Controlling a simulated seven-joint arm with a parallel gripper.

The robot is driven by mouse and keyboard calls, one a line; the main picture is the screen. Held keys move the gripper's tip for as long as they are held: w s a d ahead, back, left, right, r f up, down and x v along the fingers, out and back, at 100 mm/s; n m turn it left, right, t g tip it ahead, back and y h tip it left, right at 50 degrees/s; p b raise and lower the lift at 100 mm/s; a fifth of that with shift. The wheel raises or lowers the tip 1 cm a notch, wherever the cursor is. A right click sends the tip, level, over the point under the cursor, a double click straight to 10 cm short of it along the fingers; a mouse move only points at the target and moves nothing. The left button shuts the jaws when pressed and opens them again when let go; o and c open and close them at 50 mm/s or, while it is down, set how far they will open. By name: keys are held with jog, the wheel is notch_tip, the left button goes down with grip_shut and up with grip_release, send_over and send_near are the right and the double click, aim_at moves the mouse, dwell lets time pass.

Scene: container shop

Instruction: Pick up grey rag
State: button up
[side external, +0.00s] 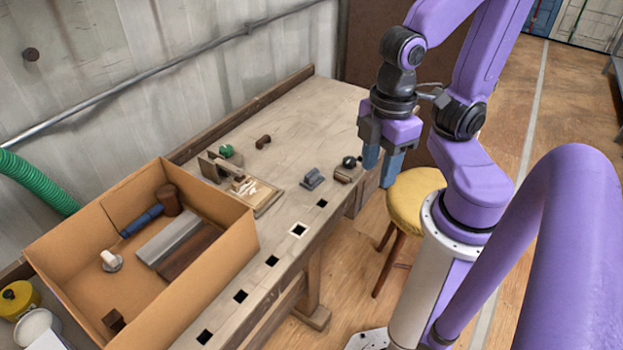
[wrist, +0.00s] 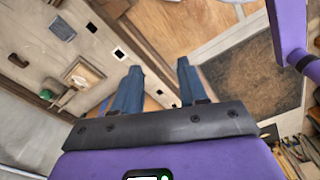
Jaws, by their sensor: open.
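A small grey folded thing, which looks like the grey rag (side external: 312,179), lies on the workbench near its front edge. A small grey shape at the upper left of the wrist view (wrist: 62,29) looks like the same thing. My gripper (side external: 380,170) is open and empty, raised to the right of the rag and past the bench's right end, above the stool.
A cardboard box (side external: 215,272) holding a blue-handled tool and blocks stands at the bench's left. A wooden tray (side external: 266,200), a green-topped item (side external: 227,150), a brown peg (side external: 263,141) and a black knob (side external: 350,161) are near the rag. Square holes line the workbench (side external: 300,120). A yellow stool (side external: 415,192) stands at right.

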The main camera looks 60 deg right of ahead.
jog(key=o, duration=0.7)
